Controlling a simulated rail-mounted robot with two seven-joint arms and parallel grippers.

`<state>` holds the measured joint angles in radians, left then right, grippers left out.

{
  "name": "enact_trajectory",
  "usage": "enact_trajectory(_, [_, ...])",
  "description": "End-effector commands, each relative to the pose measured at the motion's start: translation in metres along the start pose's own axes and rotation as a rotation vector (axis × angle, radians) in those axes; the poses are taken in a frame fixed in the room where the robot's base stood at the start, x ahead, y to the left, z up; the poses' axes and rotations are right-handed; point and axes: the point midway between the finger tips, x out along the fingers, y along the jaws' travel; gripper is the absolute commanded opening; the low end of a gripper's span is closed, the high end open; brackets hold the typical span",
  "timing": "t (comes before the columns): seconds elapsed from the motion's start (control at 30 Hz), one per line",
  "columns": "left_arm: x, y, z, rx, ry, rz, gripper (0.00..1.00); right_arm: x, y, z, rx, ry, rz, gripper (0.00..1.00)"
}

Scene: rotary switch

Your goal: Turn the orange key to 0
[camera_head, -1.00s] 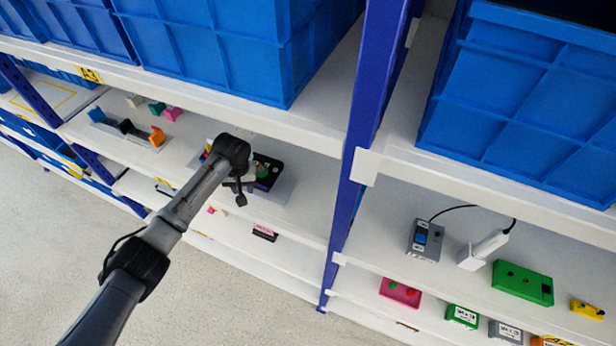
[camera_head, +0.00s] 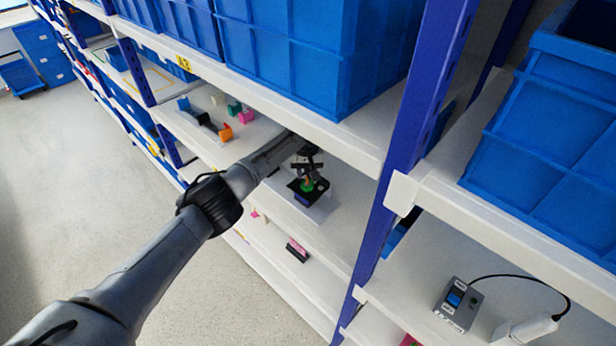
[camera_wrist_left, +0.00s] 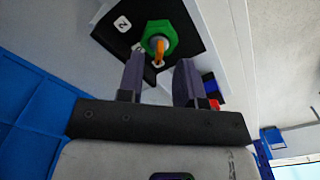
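White labels show on the plate; one (camera_wrist_left: 122,24) bears a mark that could be a turned 2, another is partly hidden. In the head view the green knob (camera_head: 307,186) is on the black switch (camera_head: 296,188) on the middle shelf. My left gripper (camera_head: 308,160) is just above it. In the left wrist view its two fingers (camera_wrist_left: 160,62) are apart, with the key's end near the gap between them; contact cannot be told. My right gripper is out of view.
A white shelf board (camera_head: 330,125) with blue bins (camera_head: 300,60) lies just above my left arm. A blue upright (camera_head: 410,140) stands right of the switch. Small coloured blocks and an orange-ended device (camera_head: 225,133) are on the shelf to the left.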

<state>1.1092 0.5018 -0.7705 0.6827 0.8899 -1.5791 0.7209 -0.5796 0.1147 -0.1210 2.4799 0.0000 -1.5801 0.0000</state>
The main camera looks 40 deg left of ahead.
Motion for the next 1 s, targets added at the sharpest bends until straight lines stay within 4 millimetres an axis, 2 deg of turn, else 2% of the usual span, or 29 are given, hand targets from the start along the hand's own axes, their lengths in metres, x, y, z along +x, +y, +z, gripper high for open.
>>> enact_trajectory(0.2, [0.018,0.001,0.001,0.0,-0.002,0.0,0.33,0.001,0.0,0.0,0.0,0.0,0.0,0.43])
enact_trajectory(0.57, [0.022,0.001,0.001,0.002,0.0,0.0,0.33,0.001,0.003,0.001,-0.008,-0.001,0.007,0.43])
enact_trajectory(0.9, [0.022,0.001,0.0,0.002,0.0,0.0,0.01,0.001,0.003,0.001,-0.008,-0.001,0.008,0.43])
enact_trajectory(1.0, [0.022,0.001,0.001,0.002,0.0,0.0,0.0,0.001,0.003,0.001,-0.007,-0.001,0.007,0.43])
